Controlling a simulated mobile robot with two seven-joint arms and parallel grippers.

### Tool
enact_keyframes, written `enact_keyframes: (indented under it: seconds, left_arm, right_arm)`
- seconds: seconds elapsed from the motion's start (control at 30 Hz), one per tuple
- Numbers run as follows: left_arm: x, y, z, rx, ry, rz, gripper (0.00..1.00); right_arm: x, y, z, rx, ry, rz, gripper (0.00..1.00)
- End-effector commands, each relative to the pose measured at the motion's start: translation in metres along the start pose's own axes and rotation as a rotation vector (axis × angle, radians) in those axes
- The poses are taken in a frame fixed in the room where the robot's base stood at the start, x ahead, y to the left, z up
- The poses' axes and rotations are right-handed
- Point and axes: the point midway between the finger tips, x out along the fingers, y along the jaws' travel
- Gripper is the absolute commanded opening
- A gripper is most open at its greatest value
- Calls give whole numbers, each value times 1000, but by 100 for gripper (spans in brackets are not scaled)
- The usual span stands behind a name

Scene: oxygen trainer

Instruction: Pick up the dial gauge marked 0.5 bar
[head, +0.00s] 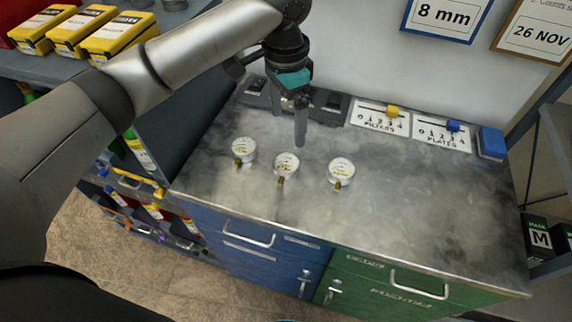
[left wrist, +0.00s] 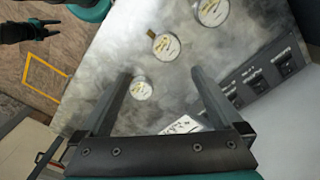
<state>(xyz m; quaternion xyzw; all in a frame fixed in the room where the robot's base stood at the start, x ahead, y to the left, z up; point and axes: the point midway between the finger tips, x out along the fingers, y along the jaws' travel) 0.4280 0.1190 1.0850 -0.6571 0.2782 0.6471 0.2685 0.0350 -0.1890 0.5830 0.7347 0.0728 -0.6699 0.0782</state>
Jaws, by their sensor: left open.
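Three round white dial gauges with brass stems lie on the grey metal worktop: a left gauge (head: 243,151), a middle gauge (head: 286,164) and a right gauge (head: 340,171). Their printed markings are too small to read, so I cannot tell which is 0.5 bar. My left gripper (head: 301,122) points down above the worktop, behind the middle gauge. In the left wrist view its fingers (left wrist: 160,74) are apart and empty, with one gauge (left wrist: 142,88) showing between them and two farther off. A dark gripper, apparently my right one (left wrist: 42,29), shows at the upper left; its jaws are unclear.
Label cards with a yellow slider (head: 392,111) and a blue slider (head: 453,125) stand along the back, beside a blue block (head: 491,142). Dark switch boxes (head: 330,105) stand behind my left gripper. The worktop's right and front areas are clear.

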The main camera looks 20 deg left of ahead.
Motion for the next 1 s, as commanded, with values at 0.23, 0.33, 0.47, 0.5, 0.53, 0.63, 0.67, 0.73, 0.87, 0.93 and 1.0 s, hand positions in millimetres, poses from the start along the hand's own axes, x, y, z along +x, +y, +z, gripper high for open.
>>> enact_keyframes:
  seconds: [0.23,0.33,0.47,0.5,0.53,0.63,0.67,0.73,0.87,0.93,1.0]
  left_arm:
    - [1,-11,4,-19,-24,-5,100]
    - [22,-11,4,-19,-24,-5,100]
    - [51,-11,5,-18,-24,-5,100]
    - [59,-11,5,-18,-23,-5,100]
    - [64,-11,5,-19,-23,-5,100]
    - [78,-11,4,-18,-21,-6,100]
    - [82,-11,4,-18,-20,-6,100]
    - [86,-11,4,-18,-20,-7,100]
    - [93,-12,3,-17,-19,-7,100]
    - [102,-12,2,-17,-21,-6,100]
    - [114,-13,0,-18,-21,-6,100]
  right_arm:
    - [2,0,0,0,0,0,50]
    - [6,0,0,-1,0,0,50]
    - [10,0,1,-1,0,0,50]
    - [11,0,1,-1,0,0,50]
    - [12,-1,1,-1,0,-1,50]
    - [14,-1,1,-1,0,-1,50]
    - [15,-1,1,-1,0,-1,50]
    - [15,-1,1,-2,0,-1,50]
    - [16,-1,1,-2,0,-1,50]
    - [18,-1,2,-2,0,-1,50]
    - [21,-1,2,-2,0,-1,50]
